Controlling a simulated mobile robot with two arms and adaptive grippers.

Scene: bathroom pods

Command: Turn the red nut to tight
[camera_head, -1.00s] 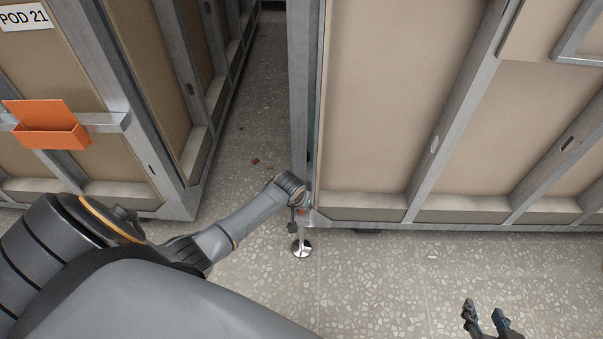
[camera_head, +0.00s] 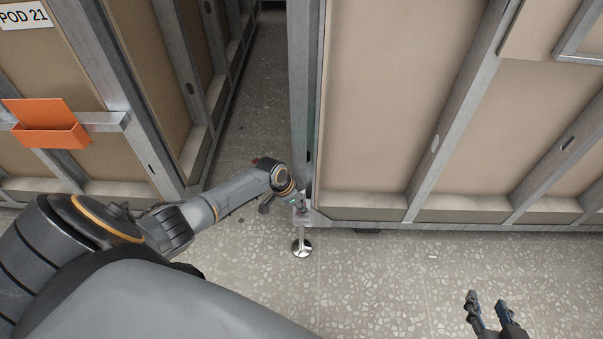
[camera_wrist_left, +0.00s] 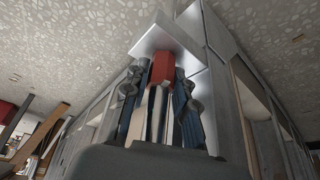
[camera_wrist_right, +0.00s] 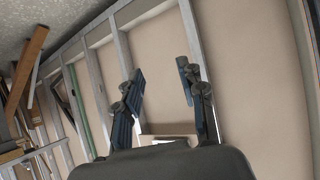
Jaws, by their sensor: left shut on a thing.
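The red nut (camera_wrist_left: 162,68) shows in the left wrist view between the fingers of my left gripper (camera_wrist_left: 160,88). The fingers are shut on its sides. A pale metal plate (camera_wrist_left: 165,38) lies right beyond the nut, and a light rod runs back from the nut between the fingers. In the head view my left gripper is at the pod's lower corner, mostly hidden by my wrist, above a foot with a round metal disc (camera_head: 301,249). The nut cannot be made out there. My right gripper (camera_head: 487,299) is open and empty at the lower right; the right wrist view also shows its parted fingers (camera_wrist_right: 160,80).
The large framed pod (camera_head: 375,110) stands right behind the foot. Another pod with an orange holder (camera_head: 48,128) stands at the left, with a narrow gap between them. The speckled floor (camera_head: 400,280) in front is mostly clear.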

